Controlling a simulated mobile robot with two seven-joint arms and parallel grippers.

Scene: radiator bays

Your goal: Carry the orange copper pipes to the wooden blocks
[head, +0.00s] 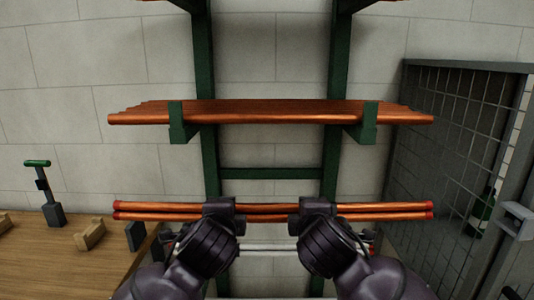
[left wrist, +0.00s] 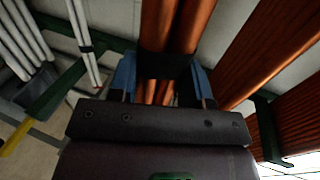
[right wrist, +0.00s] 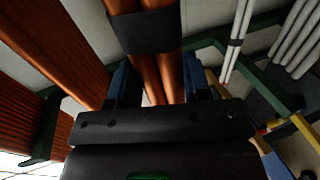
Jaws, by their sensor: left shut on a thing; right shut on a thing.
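A pair of orange copper pipes (head: 170,210) with red end caps lies level across the head view, in front of the rack. My left gripper (head: 222,208) and my right gripper (head: 314,208) are both shut on the pair, either side of its middle. The pipes run between the blue jaws in the left wrist view (left wrist: 175,25) and in the right wrist view (right wrist: 170,70). Dark bands wrap them close to the jaws. One notched wooden block (head: 90,234) sits on the wooden bench at the left, apart from the pipes. My arms hide part of the bench's right end.
A green rack (head: 204,80) holds a bundle of copper pipes (head: 270,112) above the held pair. White pipes (head: 268,247) lie lower behind my grippers. A green-handled tool (head: 52,212) stands on the bench (head: 30,255). A mesh cage (head: 450,140) stands at the right.

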